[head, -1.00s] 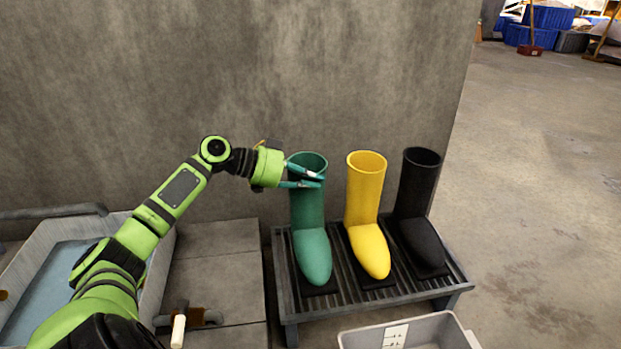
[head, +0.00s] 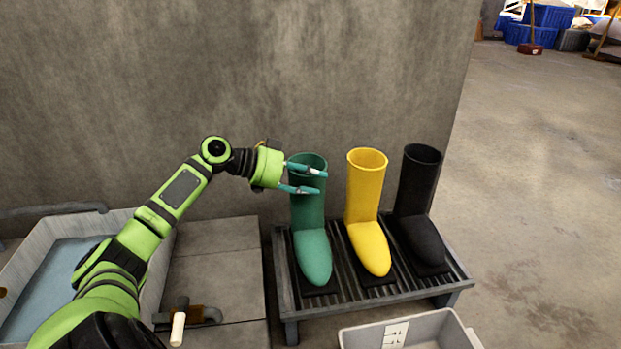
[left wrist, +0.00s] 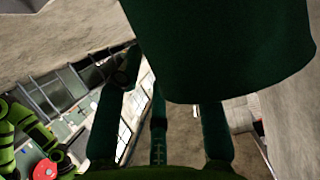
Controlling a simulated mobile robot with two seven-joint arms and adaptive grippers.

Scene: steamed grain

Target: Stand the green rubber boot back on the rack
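The green rubber boot (head: 309,226) stands upright on the left end of the slatted rack (head: 344,299), toe toward the front. Its dark shaft fills the top of the left wrist view (left wrist: 225,50). My left gripper (head: 319,182) is at the upper shaft, just below the rim, reaching in from the left. Its teal fingers are spread apart, so it looks open, though still overlapping the boot in the head view. Whether any finger touches the boot cannot be told. My right gripper is not in view.
A yellow boot (head: 367,225) and a black boot (head: 418,215) stand on the rack to the right. A grey bin (head: 440,326) is in front. A basin (head: 55,262) and a tap (head: 190,315) are at the left. A concrete wall (head: 300,80) rises behind.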

